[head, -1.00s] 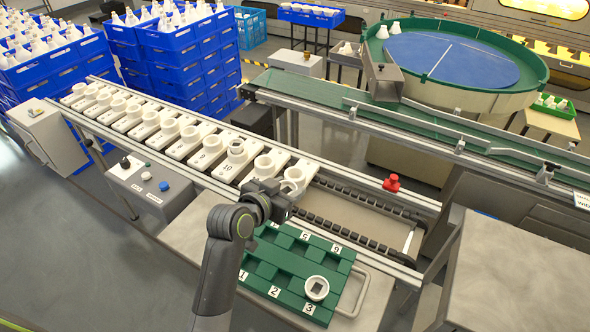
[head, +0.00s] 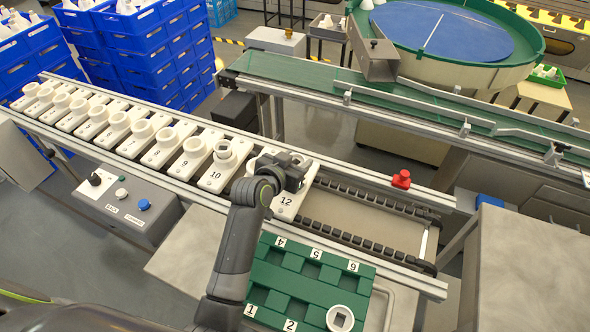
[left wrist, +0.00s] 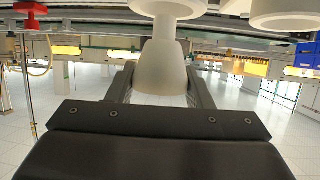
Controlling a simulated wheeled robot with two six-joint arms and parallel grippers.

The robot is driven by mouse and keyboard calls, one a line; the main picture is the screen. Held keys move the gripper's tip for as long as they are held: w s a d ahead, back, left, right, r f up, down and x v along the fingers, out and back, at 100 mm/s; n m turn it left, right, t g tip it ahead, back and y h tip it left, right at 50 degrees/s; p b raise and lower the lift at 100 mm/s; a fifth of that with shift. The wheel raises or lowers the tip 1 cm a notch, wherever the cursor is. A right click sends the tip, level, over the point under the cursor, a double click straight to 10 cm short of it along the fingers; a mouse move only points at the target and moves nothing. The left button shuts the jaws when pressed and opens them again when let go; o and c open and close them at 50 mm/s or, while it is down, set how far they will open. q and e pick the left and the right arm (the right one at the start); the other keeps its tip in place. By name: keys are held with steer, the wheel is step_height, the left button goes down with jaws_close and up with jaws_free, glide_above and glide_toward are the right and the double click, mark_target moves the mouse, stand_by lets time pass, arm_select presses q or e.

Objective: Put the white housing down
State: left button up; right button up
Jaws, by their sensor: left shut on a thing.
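My left gripper (head: 297,178) is over the carrier numbered 12 (head: 287,203), at the near end of the row. In the left wrist view, its fingers (left wrist: 160,85) are shut on the white housing (left wrist: 165,62), a pale body that narrows towards its top. The gripper hides most of the housing in the head view, so I cannot tell whether it touches the carrier. The green tray (head: 309,278) has numbered pockets, and a white ring-shaped part (head: 340,318) sits in its near right corner. My right gripper is not in view.
More white carriers with cups stand along the rail, including number 10 (head: 212,177). A red button (head: 401,179) stands right of the gripper. A control box (head: 127,205) is at left. The roller track (head: 350,235) right of carrier 12 is bare.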

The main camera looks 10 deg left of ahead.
arm_select(q)
step_height(320, 180, down, 3)
steer(key=shift+f, duration=0.2)
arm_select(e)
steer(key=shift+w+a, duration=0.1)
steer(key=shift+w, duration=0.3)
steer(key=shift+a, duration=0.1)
arm_select(q)
steer(key=shift+f, duration=0.15)
steer(key=o, duration=0.9)
steer(key=shift+o, duration=0.2)
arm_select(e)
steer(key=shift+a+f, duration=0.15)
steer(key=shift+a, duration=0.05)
